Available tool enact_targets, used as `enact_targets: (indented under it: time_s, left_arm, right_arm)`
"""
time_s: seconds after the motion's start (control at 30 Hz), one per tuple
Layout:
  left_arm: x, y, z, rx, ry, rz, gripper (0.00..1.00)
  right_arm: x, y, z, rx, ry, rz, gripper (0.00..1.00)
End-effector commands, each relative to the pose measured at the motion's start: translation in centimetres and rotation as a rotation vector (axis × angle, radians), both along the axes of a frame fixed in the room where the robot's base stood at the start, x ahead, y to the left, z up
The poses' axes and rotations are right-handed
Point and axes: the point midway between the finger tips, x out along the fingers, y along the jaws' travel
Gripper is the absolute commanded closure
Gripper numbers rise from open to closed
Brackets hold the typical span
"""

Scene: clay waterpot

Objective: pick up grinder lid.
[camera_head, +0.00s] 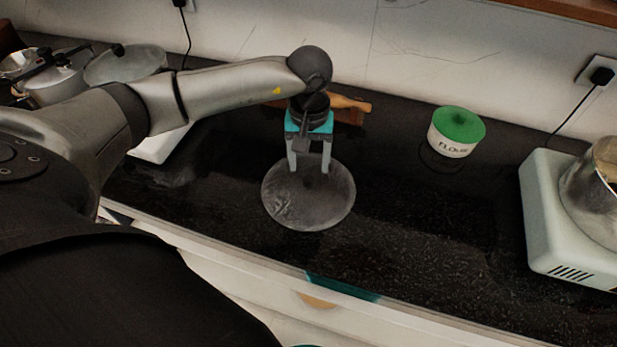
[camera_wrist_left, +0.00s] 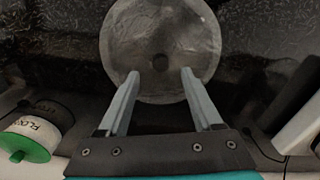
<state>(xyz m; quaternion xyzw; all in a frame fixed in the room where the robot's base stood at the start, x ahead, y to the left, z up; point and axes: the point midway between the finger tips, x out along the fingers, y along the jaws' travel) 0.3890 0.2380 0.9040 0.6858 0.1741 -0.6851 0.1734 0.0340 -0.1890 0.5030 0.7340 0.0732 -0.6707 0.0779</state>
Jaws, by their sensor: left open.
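The grinder lid (camera_head: 308,205) is a round, dark grey disc lying on the black countertop near its front edge. In the left wrist view the lid (camera_wrist_left: 190,30) shows a small dark knob (camera_wrist_left: 160,62) at its middle. My left gripper (camera_head: 310,170) points down over the back part of the lid, with its two grey fingers apart. In the left wrist view the gripper (camera_wrist_left: 160,74) is open and empty, its fingertips on either side of the line to the knob. I cannot tell the exact height of the fingertips above the lid. My right gripper is not in view.
A white flour canister (camera_head: 452,143) with a green lid stands back right. A pale appliance (camera_head: 548,225) with a metal pot (camera_head: 592,195) is at the far right. A wooden item (camera_head: 348,104) lies behind the gripper. Pots (camera_head: 60,85) stand back left. The counter right of the lid is clear.

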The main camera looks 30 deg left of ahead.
Motion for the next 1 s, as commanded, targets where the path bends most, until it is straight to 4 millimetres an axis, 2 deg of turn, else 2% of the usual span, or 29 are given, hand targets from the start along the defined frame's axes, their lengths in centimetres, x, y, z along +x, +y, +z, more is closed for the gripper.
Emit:
enact_targets:
  time_s: [0.33,0.47,0.67,1.0]
  left_arm:
    - [-0.1,0.1,-4.5,-0.002,0.004,0.002,0.33]
    - [0.0,0.1,-5.2,-0.002,0.000,0.001,0.33]
    - [0.0,0.1,-5.2,-0.001,0.000,0.001,0.33]
    - [0.0,0.1,-5.2,-0.001,0.000,0.001,0.72]
  right_arm:
    - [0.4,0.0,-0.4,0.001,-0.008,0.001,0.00]
    - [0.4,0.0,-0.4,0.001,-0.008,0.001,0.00]
    - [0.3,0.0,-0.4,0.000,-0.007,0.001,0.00]
    - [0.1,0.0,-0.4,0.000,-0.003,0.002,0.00]
